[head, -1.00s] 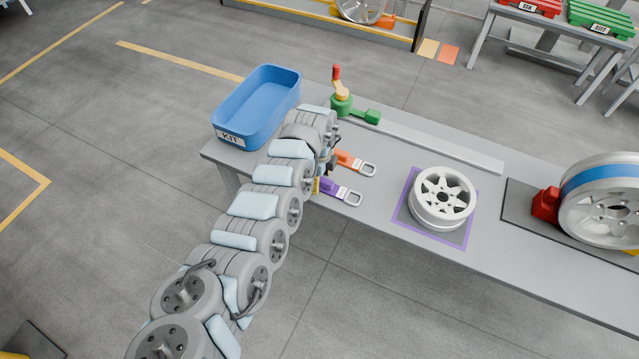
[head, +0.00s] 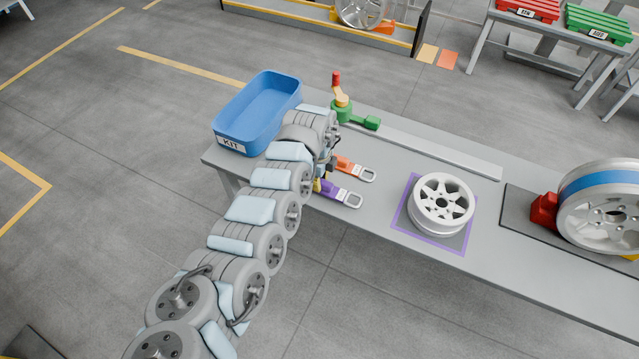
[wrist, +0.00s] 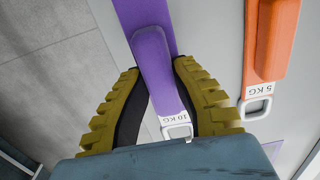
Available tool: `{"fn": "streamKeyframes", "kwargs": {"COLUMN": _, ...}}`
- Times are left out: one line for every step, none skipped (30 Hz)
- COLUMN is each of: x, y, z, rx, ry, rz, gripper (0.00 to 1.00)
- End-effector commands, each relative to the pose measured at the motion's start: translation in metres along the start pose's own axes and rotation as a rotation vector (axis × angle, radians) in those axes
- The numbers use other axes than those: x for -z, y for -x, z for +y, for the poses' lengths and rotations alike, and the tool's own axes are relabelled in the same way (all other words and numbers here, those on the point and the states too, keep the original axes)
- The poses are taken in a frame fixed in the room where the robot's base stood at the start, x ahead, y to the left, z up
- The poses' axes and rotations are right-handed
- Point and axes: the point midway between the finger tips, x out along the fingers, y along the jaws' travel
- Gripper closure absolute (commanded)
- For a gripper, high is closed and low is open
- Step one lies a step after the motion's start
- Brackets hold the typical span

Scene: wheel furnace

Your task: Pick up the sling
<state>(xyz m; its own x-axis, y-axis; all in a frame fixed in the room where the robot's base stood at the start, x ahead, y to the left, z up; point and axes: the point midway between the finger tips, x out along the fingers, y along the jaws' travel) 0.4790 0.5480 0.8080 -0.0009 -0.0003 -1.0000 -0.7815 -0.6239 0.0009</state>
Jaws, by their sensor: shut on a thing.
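The purple sling (wrist: 152,65) has a metal end loop and a tag reading 10 KG. My gripper (wrist: 155,72) has yellow ribbed fingers on both sides of the sling's raised purple part and is shut on it. In the head view the purple sling (head: 338,192) lies at the near edge of the bench, its left end hidden behind my arm. The orange sling (wrist: 271,45), tagged 5 KG, lies apart to the right of my gripper. It also shows in the head view (head: 352,168), just behind the purple one.
A blue bin marked KIT (head: 232,130) stands at the bench's left end. A green, yellow and red fixture (head: 343,108) stands behind the slings. A wheel (head: 441,203) lies on a purple-edged mat (head: 403,214) to the right. The bench between slings and mat is clear.

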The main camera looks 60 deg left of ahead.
Motion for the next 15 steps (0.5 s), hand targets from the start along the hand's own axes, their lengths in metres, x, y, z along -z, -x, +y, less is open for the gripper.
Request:
{"fn": "streamKeyframes", "kwargs": {"x": -0.001, "y": 0.014, "z": 0.000, "rx": 0.003, "ry": 0.001, "rz": 0.000, "gripper": 1.00}}
{"fn": "streamKeyframes", "kwargs": {"x": 0.000, "y": 0.012, "z": 0.003, "rx": 0.001, "ry": 0.001, "rz": 0.002, "gripper": 1.00}}
{"fn": "streamKeyframes", "kwargs": {"x": 0.001, "y": 0.013, "z": 0.005, "rx": -0.001, "ry": 0.001, "rz": 0.002, "gripper": 1.00}}
{"fn": "streamKeyframes", "kwargs": {"x": 0.001, "y": 0.015, "z": 0.007, "rx": -0.001, "ry": 0.001, "rz": 0.002, "gripper": 1.00}}
{"fn": "streamKeyframes", "kwargs": {"x": 0.002, "y": 0.018, "z": 0.009, "rx": 0.000, "ry": -0.001, "rz": 0.003, "gripper": 1.00}}
{"fn": "streamKeyframes", "kwargs": {"x": 0.001, "y": 0.022, "z": 0.011, "rx": 0.001, "ry": 0.001, "rz": 0.002, "gripper": 1.00}}
{"fn": "streamKeyframes", "kwargs": {"x": 0.002, "y": 0.025, "z": 0.013, "rx": 0.002, "ry": 0.000, "rz": 0.003, "gripper": 1.00}}
{"fn": "streamKeyframes", "kwargs": {"x": 0.003, "y": 0.028, "z": 0.015, "rx": 0.003, "ry": 0.001, "rz": 0.003, "gripper": 1.00}}
{"fn": "streamKeyframes", "kwargs": {"x": 0.003, "y": 0.031, "z": 0.018, "rx": 0.004, "ry": 0.003, "rz": 0.004, "gripper": 1.00}}
{"fn": "streamKeyframes", "kwargs": {"x": 0.004, "y": 0.032, "z": 0.020, "rx": 0.002, "ry": 0.001, "rz": 0.004, "gripper": 1.00}}
{"fn": "streamKeyframes", "kwargs": {"x": 0.004, "y": 0.034, "z": 0.023, "rx": 0.000, "ry": 0.001, "rz": 0.004, "gripper": 1.00}}
{"fn": "streamKeyframes", "kwargs": {"x": 0.005, "y": 0.037, "z": 0.025, "rx": -0.001, "ry": 0.000, "rz": 0.005, "gripper": 1.00}}
{"fn": "streamKeyframes", "kwargs": {"x": 0.005, "y": 0.039, "z": 0.028, "rx": -0.001, "ry": 0.000, "rz": 0.004, "gripper": 1.00}}
{"fn": "streamKeyframes", "kwargs": {"x": 0.006, "y": 0.042, "z": 0.029, "rx": -0.001, "ry": 0.000, "rz": 0.005, "gripper": 1.00}}
{"fn": "streamKeyframes", "kwargs": {"x": 0.006, "y": 0.046, "z": 0.032, "rx": -0.001, "ry": 0.001, "rz": 0.004, "gripper": 1.00}}
